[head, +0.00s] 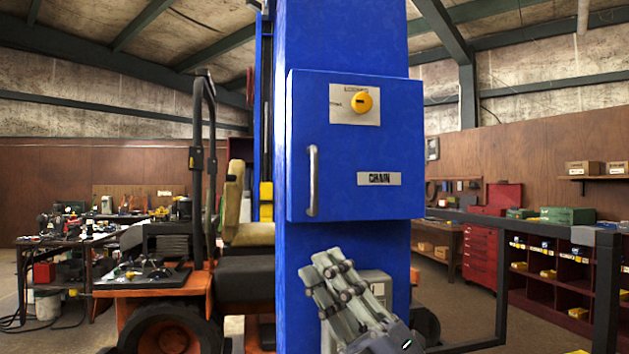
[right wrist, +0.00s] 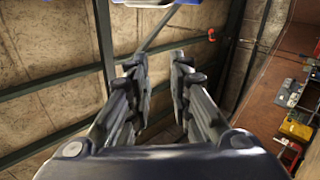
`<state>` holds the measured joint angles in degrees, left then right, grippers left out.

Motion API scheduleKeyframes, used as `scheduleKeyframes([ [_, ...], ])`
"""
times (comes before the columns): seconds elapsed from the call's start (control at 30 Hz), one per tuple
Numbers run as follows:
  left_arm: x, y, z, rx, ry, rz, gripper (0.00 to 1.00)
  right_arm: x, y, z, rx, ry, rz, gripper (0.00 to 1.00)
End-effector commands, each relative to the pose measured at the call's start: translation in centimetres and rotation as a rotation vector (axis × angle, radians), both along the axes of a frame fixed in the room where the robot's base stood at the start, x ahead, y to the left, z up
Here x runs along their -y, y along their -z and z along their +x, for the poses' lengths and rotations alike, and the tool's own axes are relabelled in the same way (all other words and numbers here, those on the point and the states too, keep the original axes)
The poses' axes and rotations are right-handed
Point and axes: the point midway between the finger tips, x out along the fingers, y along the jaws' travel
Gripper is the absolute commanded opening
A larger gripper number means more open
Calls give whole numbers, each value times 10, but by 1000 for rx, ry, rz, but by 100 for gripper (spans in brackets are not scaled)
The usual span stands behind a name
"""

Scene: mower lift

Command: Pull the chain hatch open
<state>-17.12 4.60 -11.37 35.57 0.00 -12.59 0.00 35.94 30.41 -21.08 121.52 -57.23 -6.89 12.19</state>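The chain hatch (head: 400,130) is a blue door on the blue column (head: 340,30), marked with a CHAIN label (head: 379,179). It looks shut. A vertical silver handle (head: 312,180) runs along its left side, and a yellow knob (head: 362,102) sits on a plate above. My right gripper (head: 318,264) is below the hatch and the handle, fingers pointing up and left, apart from both. In the right wrist view the right gripper (right wrist: 158,62) has a clear gap between its fingers and holds nothing. My left gripper is not in view.
An orange vehicle with a tan seat (head: 233,200) stands left of the column. A cluttered workbench (head: 70,240) is farther left. A dark metal frame (head: 606,280) stands at the right, before red shelving (head: 560,270) and a red tool cabinet (head: 480,250).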

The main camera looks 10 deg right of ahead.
Motion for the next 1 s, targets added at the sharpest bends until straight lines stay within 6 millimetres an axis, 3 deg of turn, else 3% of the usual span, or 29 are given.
scheduleKeyframes([
  [0.03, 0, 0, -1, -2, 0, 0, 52, -13, -20, -9, 84, 1, -100, 19],
  [0.2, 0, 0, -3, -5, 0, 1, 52, -50, -52, -28, 296, 35, -449, 19],
  [0.4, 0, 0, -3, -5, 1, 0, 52, -61, -69, -23, 437, 168, -867, 19],
  [0.57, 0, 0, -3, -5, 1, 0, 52, -34, -87, -5, 450, 342, -1168, 19],
  [0.7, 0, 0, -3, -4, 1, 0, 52, 7, -107, 9, 395, 502, -1360, 19],
  [0.9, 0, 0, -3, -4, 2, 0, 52, 52, -128, 16, 305, 649, -1491, 19],
  [1.0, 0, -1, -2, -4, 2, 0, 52, 61, -132, 18, 283, 677, -1514, 19],
])
